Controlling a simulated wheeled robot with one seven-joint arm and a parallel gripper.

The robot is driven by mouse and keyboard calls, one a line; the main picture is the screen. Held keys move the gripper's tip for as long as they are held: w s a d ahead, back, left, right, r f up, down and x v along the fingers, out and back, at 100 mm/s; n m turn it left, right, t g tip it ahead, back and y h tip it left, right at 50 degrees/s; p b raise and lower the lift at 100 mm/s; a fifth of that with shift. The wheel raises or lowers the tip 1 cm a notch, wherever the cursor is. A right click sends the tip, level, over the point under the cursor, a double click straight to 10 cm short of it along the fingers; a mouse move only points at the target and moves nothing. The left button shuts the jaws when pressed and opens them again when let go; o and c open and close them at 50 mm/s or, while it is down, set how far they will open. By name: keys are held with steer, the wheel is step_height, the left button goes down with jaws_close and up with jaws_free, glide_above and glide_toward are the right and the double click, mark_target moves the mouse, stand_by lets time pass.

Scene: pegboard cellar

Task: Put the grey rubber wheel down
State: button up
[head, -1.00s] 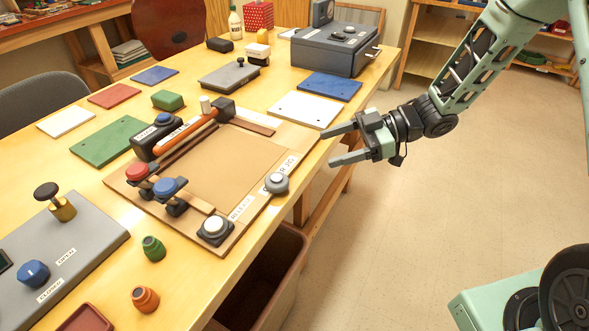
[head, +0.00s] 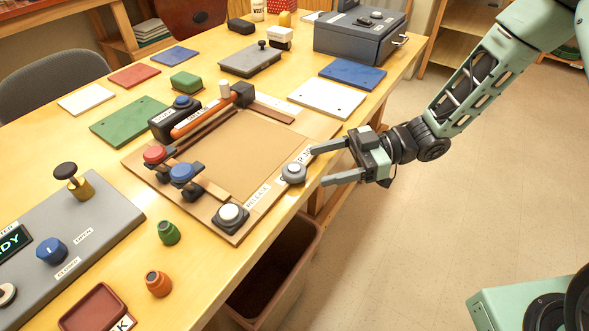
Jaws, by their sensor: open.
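A small round grey piece with a paler top, which looks like the grey rubber wheel (head: 293,172), rests on the brown jig board (head: 240,236) near its right front edge, partly over a printed label. My gripper (head: 318,165) is open and empty, just right of the wheel, with its two fingers pointing left toward it. The fingertips look close to the wheel; whether they touch it cannot be told from this view. Nothing is between the fingers.
The jig board carries a white button (head: 231,213), a red knob (head: 154,154) and a blue knob (head: 182,173). A white plate (head: 327,97) and a grey metal box (head: 360,35) lie behind. Green (head: 168,232) and orange (head: 158,283) pieces stand left. A bin (head: 305,262) is below the table edge.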

mark_target(305, 168)
steer(key=shift+p+x, duration=0.35)
steer(key=shift+x, duration=2.4)
steer(key=shift+w+r, duration=0.1)
steer(key=c, duration=1.1)
steer(key=shift+r, duration=0.1)
steer(key=shift+c, duration=0.2)
